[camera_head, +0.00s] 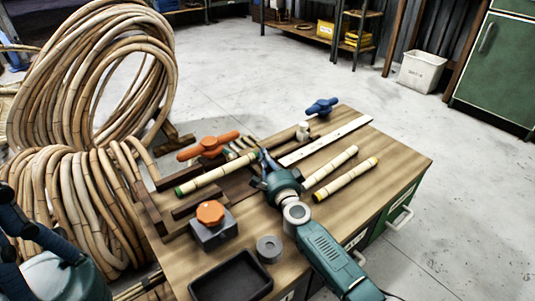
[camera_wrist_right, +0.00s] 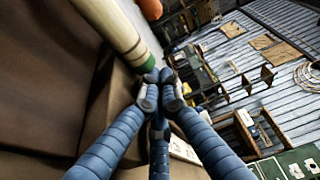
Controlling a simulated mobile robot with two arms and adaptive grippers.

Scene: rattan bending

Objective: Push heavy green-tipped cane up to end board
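The green-tipped cane (camera_head: 205,180) lies on the workbench, its green left tip close to a dark board (camera_head: 151,208) at the bench's left edge. A small gap seems to show there. My right gripper (camera_head: 263,156) is low over the bench at the cane's right end. In the wrist view the cane (camera_wrist_right: 112,25) ends in a green band just beyond my fingertips (camera_wrist_right: 160,77). The fingers are drawn together with nothing between them; whether they touch the cane is unclear. My left gripper (camera_head: 30,232) is partly cropped at the lower left, away from the cane.
An orange-handled clamp (camera_head: 208,147) stands behind the cane. A grey block with an orange knob (camera_head: 211,231), a grey ring (camera_head: 269,248) and a black tray (camera_head: 231,291) are in front. Pale canes (camera_head: 330,166) and a white ruler (camera_head: 325,139) lie to the right. Rattan coils (camera_head: 78,80) stand left.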

